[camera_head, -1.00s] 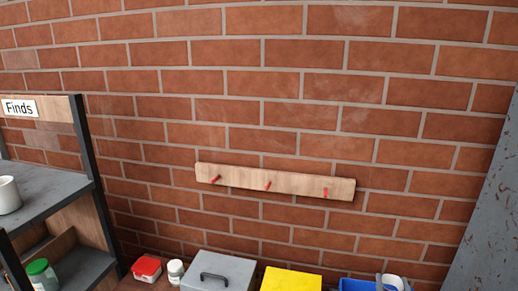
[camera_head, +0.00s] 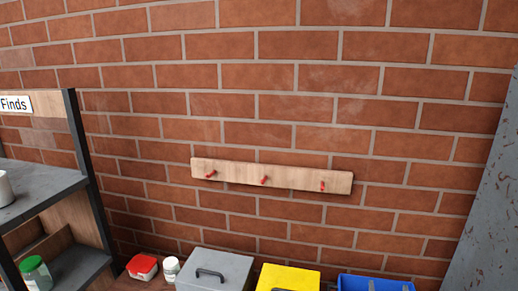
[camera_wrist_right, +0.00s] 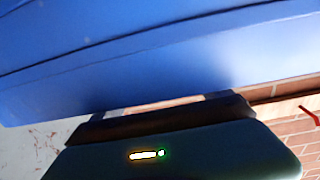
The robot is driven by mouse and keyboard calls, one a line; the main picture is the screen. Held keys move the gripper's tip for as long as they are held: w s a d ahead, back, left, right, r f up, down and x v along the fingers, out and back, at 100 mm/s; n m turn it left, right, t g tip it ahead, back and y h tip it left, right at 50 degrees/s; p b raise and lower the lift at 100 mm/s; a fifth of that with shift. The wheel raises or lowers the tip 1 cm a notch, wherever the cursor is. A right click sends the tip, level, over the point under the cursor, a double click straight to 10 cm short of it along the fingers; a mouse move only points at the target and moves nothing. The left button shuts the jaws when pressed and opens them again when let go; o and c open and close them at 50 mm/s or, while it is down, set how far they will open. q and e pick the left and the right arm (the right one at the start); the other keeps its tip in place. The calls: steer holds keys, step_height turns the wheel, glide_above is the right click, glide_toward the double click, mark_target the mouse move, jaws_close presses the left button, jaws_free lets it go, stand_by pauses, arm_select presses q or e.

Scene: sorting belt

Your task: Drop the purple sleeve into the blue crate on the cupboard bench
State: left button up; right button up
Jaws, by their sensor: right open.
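The blue crate (camera_head: 392,284) shows at the bottom right edge of the head view, cut off by the frame. A large blue surface (camera_wrist_right: 190,55) fills the upper part of the right wrist view, very close; it looks like the crate's side, but I cannot be sure. My right gripper (camera_wrist_right: 168,106) is open, with its dark body low in that view and its fingers reaching toward the blue surface. Whether they touch it is unclear. I cannot make out the purple sleeve in either current view. My left gripper is out of view.
A grey box (camera_head: 228,268) and a yellow box (camera_head: 290,276) stand left of the crate. A red container (camera_head: 142,266) and a white jar (camera_head: 171,268) are further left. A shelf unit (camera_head: 84,150) stands at left. A peg rail (camera_head: 270,176) hangs on the brick wall.

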steer(key=shift+a, duration=0.1)
steer(key=b+v, duration=0.1)
steer(key=v, duration=1.5)
steer(key=shift+s, duration=0.35)
steer(key=shift+a, duration=0.1)
